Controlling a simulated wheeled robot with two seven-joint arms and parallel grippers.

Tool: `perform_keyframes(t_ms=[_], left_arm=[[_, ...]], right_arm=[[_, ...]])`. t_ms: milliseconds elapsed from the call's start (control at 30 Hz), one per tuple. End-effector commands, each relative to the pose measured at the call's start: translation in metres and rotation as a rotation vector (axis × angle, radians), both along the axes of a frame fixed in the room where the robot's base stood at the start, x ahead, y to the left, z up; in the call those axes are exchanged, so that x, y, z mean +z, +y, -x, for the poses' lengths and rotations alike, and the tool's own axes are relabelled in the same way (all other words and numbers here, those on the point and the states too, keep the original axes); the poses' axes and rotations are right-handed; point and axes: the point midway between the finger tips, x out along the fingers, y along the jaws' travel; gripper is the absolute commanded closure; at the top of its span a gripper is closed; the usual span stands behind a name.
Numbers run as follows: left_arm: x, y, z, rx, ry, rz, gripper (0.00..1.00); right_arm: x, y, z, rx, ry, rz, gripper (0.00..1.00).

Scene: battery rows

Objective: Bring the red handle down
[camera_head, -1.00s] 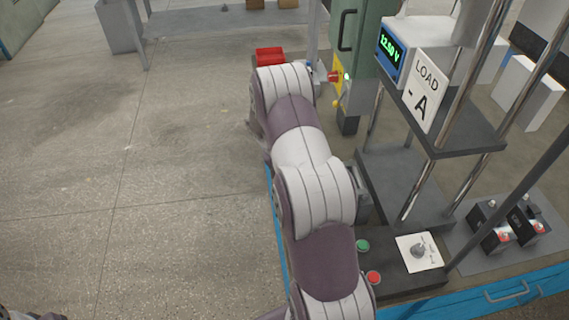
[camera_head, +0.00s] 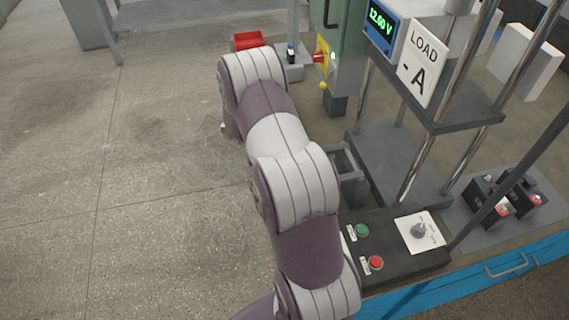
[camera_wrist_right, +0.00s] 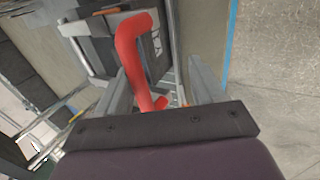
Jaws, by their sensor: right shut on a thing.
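The red handle (camera_wrist_right: 134,60) is a bent, thick red bar in the right wrist view. It passes between the two grey fingers of my right gripper (camera_wrist_right: 160,76), which is shut on it. The handle's upper end bends over in front of a grey and black box-like part (camera_wrist_right: 102,45). In the head view my right arm crosses the middle, and I cannot make out the handle or the fingers there. My left gripper is in neither current view.
A bench with a green button (camera_head: 362,230), a red button (camera_head: 376,262) and a lever plate (camera_head: 420,232) lies right of my arm. Above it are a voltage display (camera_head: 380,20) and a LOAD sign (camera_head: 424,62). Black batteries (camera_head: 505,195) stand at right. The left floor is open.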

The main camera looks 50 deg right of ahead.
Motion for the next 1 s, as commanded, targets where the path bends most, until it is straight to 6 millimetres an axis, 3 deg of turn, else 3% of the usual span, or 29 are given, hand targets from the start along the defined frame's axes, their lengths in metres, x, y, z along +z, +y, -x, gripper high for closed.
perform_keyframes(t_ms=[867,1000], left_arm=[[0.001,0.000,0.000,0.000,0.000,0.000,0.35],[-0.001,0.000,0.000,0.000,0.000,0.000,0.35]], right_arm=[[0.005,0.000,-0.007,0.006,-0.021,0.002,0.55],[0.018,0.005,-0.012,0.007,-0.025,0.005,0.55]])
